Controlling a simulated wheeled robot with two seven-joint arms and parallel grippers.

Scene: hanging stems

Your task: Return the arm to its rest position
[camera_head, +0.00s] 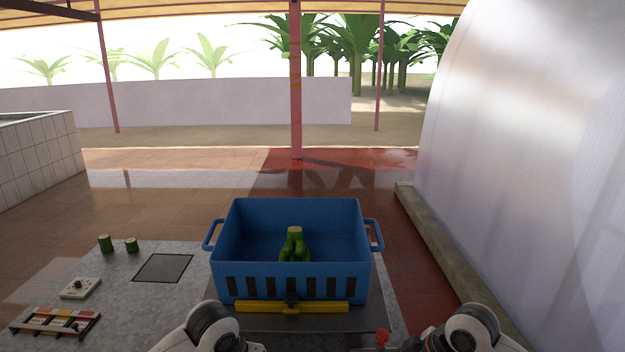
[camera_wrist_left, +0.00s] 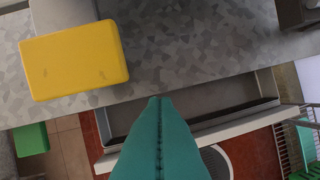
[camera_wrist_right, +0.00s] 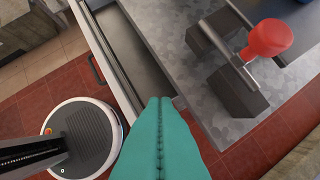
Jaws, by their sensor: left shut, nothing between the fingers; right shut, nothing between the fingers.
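My left gripper (camera_wrist_left: 160,101) shows in the left wrist view as two teal fingers pressed together, with nothing between them. It is over the edge of the grey speckled worktop. My right gripper (camera_wrist_right: 160,101) shows in the right wrist view, also shut and empty, beside the worktop's edge. In the head view only parts of my two arms show at the bottom edge; the fingertips are out of frame there. A blue crate (camera_head: 230,283) stands on the worktop ahead, with a green banana bunch (camera_head: 295,247) inside it.
A yellow block (camera_wrist_left: 75,60) lies near the left gripper. A red knob (camera_wrist_right: 268,38) on a dark fixture is near the right one. Two green stem pieces (camera_head: 106,243) stand at the worktop's left, behind a small dial box (camera_head: 81,288). A pale curved wall (camera_head: 530,150) rises at right.

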